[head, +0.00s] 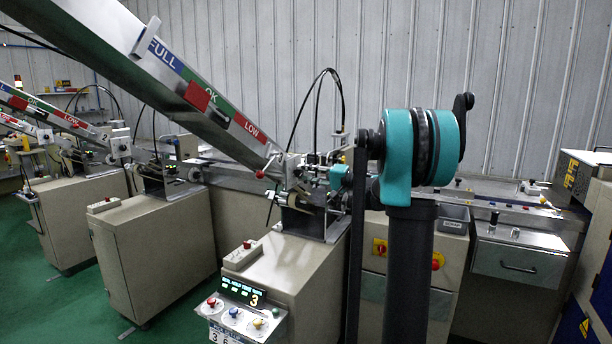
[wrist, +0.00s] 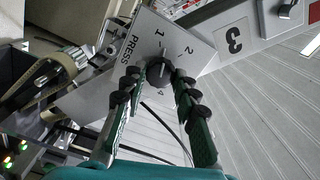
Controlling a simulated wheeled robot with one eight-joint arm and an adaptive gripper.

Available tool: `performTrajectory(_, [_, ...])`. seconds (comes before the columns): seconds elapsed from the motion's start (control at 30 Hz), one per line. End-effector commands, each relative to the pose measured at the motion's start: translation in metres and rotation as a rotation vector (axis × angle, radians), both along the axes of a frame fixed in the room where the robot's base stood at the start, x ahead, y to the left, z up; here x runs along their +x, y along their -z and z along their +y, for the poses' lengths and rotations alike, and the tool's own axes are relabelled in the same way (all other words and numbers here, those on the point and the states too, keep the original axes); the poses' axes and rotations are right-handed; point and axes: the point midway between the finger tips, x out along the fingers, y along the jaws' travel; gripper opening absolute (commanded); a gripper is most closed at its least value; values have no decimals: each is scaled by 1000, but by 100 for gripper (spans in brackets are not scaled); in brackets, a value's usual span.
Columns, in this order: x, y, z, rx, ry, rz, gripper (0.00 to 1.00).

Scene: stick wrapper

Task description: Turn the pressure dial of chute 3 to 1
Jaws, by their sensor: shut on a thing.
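The pressure dial (wrist: 158,73) is a small black round knob on a grey plate (wrist: 138,35) marked PRESS, with 1, 2 and 4 visible around it. In the wrist view the two fingers of my gripper (wrist: 158,78) lie on either side of the knob, shut on it. The pointer's exact setting is too small to tell. A label reading 3 (wrist: 233,36) is on the chute beside the plate. In the head view, chute 3 (head: 215,105) slopes down to its feeder, where my gripper (head: 338,176) is; the dial is hidden there.
A control panel (head: 240,312) with colored knobs and a lit display is on the cabinet below. Black cables (head: 318,105) loop above the feeder. Other chutes and cabinets (head: 152,235) stand to the left. Green floor (head: 75,310) is open between the cabinets.

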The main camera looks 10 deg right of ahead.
Motion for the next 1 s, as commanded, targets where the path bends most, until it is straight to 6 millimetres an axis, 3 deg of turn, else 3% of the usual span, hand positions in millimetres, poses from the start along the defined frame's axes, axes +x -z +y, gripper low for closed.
performTrajectory(0.4, [-1,1,0,-128,-2,-169,0])
performTrajectory(1.0, [-1,1,0,-149,0,-200,0])
